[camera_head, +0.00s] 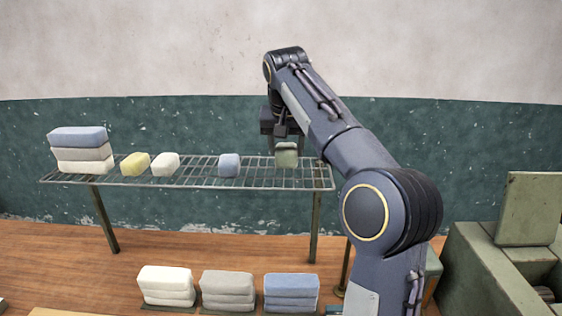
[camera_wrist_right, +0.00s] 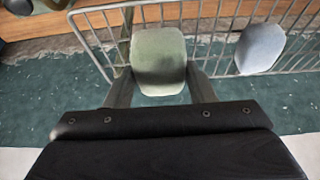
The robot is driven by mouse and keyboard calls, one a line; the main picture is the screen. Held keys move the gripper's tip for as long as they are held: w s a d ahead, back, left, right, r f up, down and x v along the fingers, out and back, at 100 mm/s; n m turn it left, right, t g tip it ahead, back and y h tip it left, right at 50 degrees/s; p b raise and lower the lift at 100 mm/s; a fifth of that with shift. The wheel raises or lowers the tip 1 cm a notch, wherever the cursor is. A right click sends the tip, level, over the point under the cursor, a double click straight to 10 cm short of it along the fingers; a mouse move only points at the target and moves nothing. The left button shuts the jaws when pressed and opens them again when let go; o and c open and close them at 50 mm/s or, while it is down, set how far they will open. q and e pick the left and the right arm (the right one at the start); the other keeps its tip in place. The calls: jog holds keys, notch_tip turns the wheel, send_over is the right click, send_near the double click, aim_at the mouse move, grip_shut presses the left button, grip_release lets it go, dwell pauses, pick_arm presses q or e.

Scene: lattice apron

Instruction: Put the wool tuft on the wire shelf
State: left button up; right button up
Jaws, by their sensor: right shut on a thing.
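A grey-green wool tuft (camera_head: 287,156), shaped like a soft block, is at the right part of the wire shelf (camera_head: 200,182). My right gripper (camera_head: 285,142) is above it, pointing down, and shut on it. In the right wrist view the tuft (camera_wrist_right: 159,58) sits between the two fingers of the right gripper (camera_wrist_right: 160,90), with the shelf wires (camera_wrist_right: 205,20) behind it. I cannot tell whether its underside touches the wires. My left gripper is not in view.
Other tufts stand on the shelf: a blue one (camera_head: 229,165), a white one (camera_head: 165,164), a yellow one (camera_head: 135,163) and a stack (camera_head: 82,152) at the left end. More stacks (camera_head: 228,290) stand below in front. Green boxes (camera_head: 490,265) are at right.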

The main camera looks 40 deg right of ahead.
jog(key=f, duration=0.1)
jog(key=w+f, duration=0.1)
jog(key=f, duration=0.2)
jog(key=shift+w+f, duration=0.2)
jog(key=shift+w, duration=0.2)
jog(key=shift+s+f, duration=0.1)
jog(key=shift+f, duration=0.2)
jog(key=shift+f, duration=0.15)
jog(key=o, duration=1)
